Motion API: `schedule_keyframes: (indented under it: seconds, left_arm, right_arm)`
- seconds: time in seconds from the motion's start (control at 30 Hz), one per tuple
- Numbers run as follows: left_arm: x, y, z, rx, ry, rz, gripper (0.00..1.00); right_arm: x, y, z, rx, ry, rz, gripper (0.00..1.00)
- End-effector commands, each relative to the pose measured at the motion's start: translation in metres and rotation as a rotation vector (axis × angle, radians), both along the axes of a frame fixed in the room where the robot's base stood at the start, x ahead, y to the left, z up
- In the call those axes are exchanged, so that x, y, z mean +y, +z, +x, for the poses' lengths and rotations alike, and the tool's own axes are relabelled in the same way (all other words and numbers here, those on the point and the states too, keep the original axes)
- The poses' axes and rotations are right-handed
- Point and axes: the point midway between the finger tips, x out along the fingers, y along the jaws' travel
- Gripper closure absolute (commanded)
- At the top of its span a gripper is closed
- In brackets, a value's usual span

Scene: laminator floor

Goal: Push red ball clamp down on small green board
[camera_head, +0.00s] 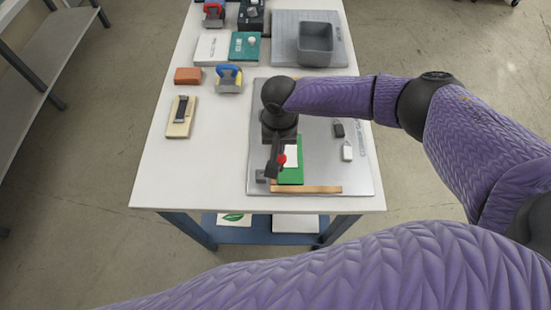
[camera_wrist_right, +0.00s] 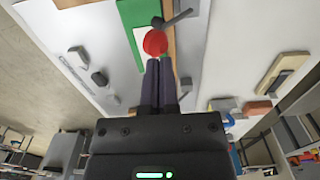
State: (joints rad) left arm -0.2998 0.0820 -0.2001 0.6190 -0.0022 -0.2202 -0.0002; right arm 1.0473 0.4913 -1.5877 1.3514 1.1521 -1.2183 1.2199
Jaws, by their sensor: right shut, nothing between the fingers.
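The small green board (camera_head: 291,177) lies on a grey metal plate (camera_head: 356,180) at the table's near end, with a white sheet or label on it. It also shows in the right wrist view (camera_wrist_right: 130,14). The red ball (camera_head: 282,159) of the clamp is over the board's left part. In the right wrist view the red ball (camera_wrist_right: 155,42) sits on a dark lever (camera_wrist_right: 178,19), right at my fingertips. My right gripper (camera_wrist_right: 157,64) is shut, with its tips at or touching the ball, not around it. Whether they touch is unclear. My left gripper is not in view.
A wooden strip (camera_head: 306,189) runs along the plate's near edge. Small grey and white blocks (camera_head: 347,152) lie to the right. A wooden piece with a dark clip (camera_head: 180,117), an orange block (camera_head: 188,76) and a blue-handled tool (camera_head: 229,79) stand left. A grey bin (camera_head: 315,44) is behind.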

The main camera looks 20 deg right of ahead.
Motion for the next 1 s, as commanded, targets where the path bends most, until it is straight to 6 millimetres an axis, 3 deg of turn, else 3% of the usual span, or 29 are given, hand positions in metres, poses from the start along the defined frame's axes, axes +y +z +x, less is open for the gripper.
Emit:
schedule_keyframes:
  seconds: [1.0]
  left_arm:
    - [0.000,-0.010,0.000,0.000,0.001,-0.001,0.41]
  right_arm:
    - [-0.001,-0.019,0.000,0.000,-0.001,0.000,1.00]
